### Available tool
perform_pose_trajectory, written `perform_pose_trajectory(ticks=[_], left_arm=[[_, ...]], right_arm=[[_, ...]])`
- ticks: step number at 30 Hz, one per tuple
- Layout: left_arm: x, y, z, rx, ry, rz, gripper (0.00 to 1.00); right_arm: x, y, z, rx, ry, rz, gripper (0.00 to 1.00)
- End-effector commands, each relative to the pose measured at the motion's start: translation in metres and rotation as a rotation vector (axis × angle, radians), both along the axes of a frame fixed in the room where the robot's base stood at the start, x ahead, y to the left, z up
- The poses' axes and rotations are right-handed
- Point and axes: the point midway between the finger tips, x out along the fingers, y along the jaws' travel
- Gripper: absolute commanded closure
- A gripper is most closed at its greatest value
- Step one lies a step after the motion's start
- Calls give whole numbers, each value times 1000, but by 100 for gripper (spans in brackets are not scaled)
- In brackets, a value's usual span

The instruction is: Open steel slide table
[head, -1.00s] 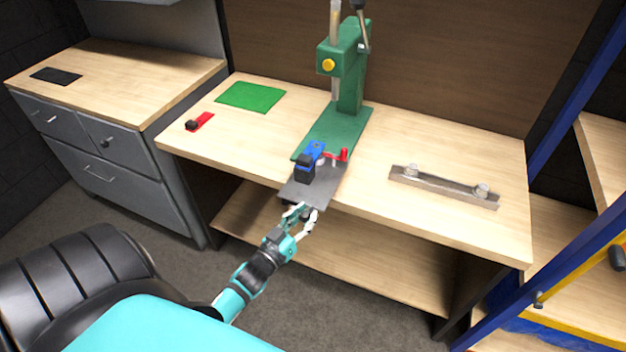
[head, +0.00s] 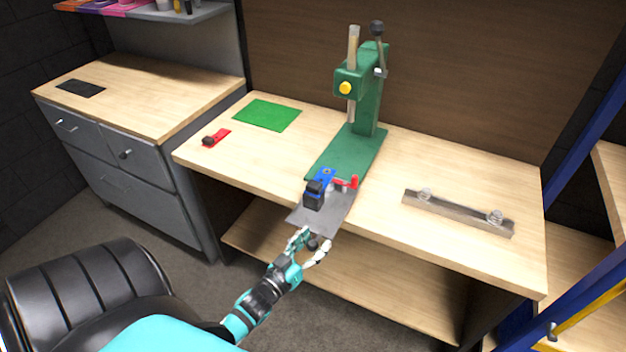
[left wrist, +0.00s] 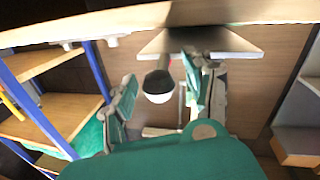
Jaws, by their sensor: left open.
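The steel slide table (head: 322,216) is a grey plate on the base of the green press (head: 352,150), and its front end sticks out over the workbench edge. A blue and black clamp (head: 315,193) and a red handle (head: 350,182) sit on it. My left gripper (head: 312,244) is just in front of and below the plate's front edge. Whether the fingers touch the knob cannot be told. My right gripper is not in view.
On the workbench (head: 450,240) lie a green mat (head: 267,115), a red clamp (head: 216,138) and a metal bar with knobs (head: 457,212). A black chair (head: 85,295) stands at lower left. Blue shelving (head: 560,185) stands at right.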

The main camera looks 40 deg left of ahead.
Motion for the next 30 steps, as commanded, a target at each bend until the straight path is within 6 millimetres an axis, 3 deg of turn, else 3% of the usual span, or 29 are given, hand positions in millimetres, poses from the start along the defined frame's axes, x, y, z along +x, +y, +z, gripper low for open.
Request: perform_pose_trajectory(ticks=[8,21,30], left_arm=[[-12,0,-1,0,3,0,47],[-99,-4,-1,0,3,0,47],[-120,-5,0,-1,0,1,47]], right_arm=[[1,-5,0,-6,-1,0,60],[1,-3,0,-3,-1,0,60],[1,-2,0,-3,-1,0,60]])
